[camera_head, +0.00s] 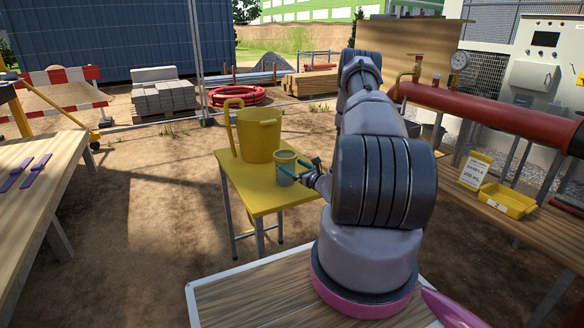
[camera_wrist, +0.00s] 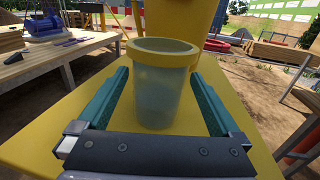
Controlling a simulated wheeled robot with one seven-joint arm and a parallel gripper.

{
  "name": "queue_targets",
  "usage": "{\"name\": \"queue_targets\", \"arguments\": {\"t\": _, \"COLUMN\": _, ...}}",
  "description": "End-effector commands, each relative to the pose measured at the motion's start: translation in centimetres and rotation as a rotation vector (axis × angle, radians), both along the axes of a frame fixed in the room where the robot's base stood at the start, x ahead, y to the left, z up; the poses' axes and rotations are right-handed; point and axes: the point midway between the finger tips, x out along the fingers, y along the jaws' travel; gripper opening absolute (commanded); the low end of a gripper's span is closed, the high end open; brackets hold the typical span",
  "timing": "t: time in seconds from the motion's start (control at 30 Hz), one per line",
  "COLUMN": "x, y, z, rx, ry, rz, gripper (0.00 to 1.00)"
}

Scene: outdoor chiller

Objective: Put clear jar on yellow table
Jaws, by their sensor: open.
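The clear jar (camera_wrist: 160,95) has a yellow rim and a see-through body. It stands upright on the yellow table (camera_wrist: 237,125), and it also shows in the head view (camera_head: 284,169) near the table's right side. My gripper (camera_wrist: 160,88) is open, with one teal finger on each side of the jar. Gaps show between the fingers and the jar's wall. In the head view my gripper (camera_head: 296,173) is at the jar, partly hidden by the arm. The yellow table (camera_head: 238,190) shows bare top in front of the jar.
A large yellow bucket (camera_head: 258,138) stands on the table just behind the jar. A wooden table (camera_head: 40,180) with purple tools is at the left.

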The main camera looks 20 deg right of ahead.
Motion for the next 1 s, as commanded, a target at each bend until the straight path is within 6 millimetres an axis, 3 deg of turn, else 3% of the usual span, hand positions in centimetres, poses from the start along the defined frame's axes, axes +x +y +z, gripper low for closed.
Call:
{"name": "queue_targets", "arguments": {"t": 0.4, "x": -8.5, "y": -1.9, "z": 0.0, "rx": 0.003, "ry": 0.002, "rz": -0.006, "gripper": 1.0}}
{"name": "queue_targets", "arguments": {"t": 0.6, "x": -10.3, "y": -2.3, "z": 0.0, "rx": 0.002, "ry": 0.001, "rz": -0.003, "gripper": 1.0}}
{"name": "queue_targets", "arguments": {"t": 0.77, "x": -10.5, "y": -2.1, "z": 0.3, "rx": -0.002, "ry": -0.004, "rz": 0.008, "gripper": 1.0}}
{"name": "queue_targets", "arguments": {"t": 0.87, "x": -9.7, "y": -1.0, "z": 2.4, "rx": -0.021, "ry": -0.025, "rz": 0.072, "gripper": 1.0}}
{"name": "queue_targets", "arguments": {"t": 1.0, "x": -8.3, "y": 3.1, "z": 8.7, "rx": -0.093, "ry": -0.082, "rz": 0.286, "gripper": 1.0}}
